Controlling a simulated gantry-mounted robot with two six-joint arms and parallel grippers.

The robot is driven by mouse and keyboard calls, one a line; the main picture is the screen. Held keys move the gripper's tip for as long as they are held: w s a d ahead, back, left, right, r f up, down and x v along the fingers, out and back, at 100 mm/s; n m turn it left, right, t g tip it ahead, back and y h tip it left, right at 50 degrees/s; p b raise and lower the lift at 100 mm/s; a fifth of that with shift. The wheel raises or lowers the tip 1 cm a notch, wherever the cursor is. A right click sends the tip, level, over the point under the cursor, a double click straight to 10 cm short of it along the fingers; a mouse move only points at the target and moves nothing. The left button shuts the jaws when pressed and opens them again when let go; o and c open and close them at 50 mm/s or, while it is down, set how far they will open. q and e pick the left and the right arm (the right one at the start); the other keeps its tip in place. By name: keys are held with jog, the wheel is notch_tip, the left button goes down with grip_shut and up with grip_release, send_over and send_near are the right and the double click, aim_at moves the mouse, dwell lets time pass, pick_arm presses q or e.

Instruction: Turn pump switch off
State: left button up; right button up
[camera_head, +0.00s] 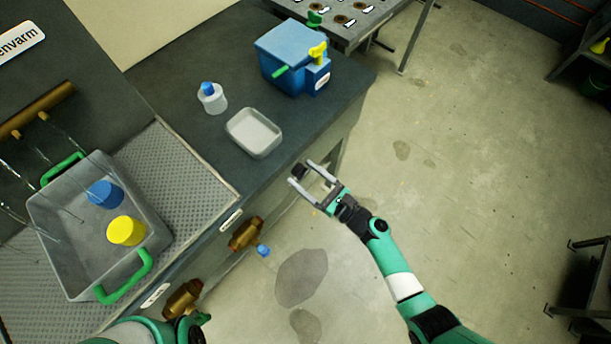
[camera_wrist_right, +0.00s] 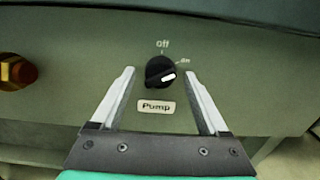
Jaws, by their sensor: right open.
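The pump switch (camera_wrist_right: 158,73) is a round black knob with a white mark, on the grey-green front panel. In the right wrist view its mark points right and slightly up, towards the small "on" lettering; "off" is printed above it and a "Pump" label (camera_wrist_right: 156,107) sits below. In the head view the knob (camera_head: 299,170) shows small and dark between the fingertips. My right gripper (camera_head: 301,172) is open, with one finger on each side of the knob in the right wrist view (camera_wrist_right: 160,75). Gaps show between knob and fingers. My left gripper is not visible.
Brass valves (camera_head: 246,234) stick out of the bench front. On the bench are a grey tray (camera_head: 233,124), a white bottle (camera_head: 214,104) and a blue box (camera_head: 281,45). A grey crate (camera_head: 75,265) stands at left.

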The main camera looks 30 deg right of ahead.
grip_shut()
dwell(0.4)
jog(key=shift+n, duration=0.3)
jog(key=n+b, duration=0.3)
jog(key=n, duration=0.2)
jog(key=shift+f, duration=0.15)
jog(key=shift+n+b, duration=1.55)
jog(key=shift+n, duration=1.55)
grip_release()
jog(key=shift+r, duration=0.2)
